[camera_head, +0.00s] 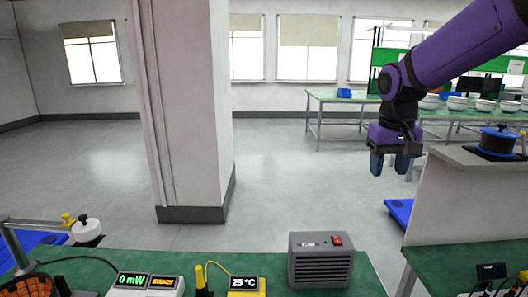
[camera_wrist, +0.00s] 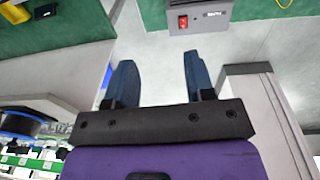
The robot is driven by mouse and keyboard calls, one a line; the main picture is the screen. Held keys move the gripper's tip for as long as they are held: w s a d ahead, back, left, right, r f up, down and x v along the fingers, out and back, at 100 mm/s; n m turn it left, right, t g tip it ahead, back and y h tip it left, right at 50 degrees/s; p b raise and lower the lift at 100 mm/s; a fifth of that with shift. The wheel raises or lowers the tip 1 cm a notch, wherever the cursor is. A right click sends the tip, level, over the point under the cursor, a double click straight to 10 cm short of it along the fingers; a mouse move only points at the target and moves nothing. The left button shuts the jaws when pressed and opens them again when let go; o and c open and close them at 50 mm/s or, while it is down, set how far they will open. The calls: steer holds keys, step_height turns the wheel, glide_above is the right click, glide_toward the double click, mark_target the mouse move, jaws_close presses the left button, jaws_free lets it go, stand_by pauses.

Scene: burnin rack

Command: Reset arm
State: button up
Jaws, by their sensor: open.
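My purple arm reaches in from the upper right in the head view. My gripper (camera_head: 390,164) hangs in the air with its blue fingers pointing down, over the floor near a light-coloured cabinet. In the wrist view my gripper (camera_wrist: 157,75) shows two blue fingers spread apart with nothing between them. It is open and empty, and touches nothing that I can see.
A green-topped bench (camera_head: 271,258) in front holds a grey box with a red switch (camera_head: 320,261), a yellow 25 °C display (camera_head: 245,285) and a 0 mW meter (camera_head: 147,283). A blue pot-like item (camera_head: 497,140) sits on the cabinet (camera_head: 460,200). A pillar (camera_head: 190,110) stands left.

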steer(key=s+d+r+t, duration=0.1)
steer(key=s+t, duration=0.1)
steer(key=s, duration=0.9)
steer(key=s+d+r+t, duration=0.2)
steer(key=s, duration=1)
steer(key=shift+r+y, duration=0.15)
steer(key=shift+y, duration=0.15)
steer(key=shift+s+d, duration=0.1)
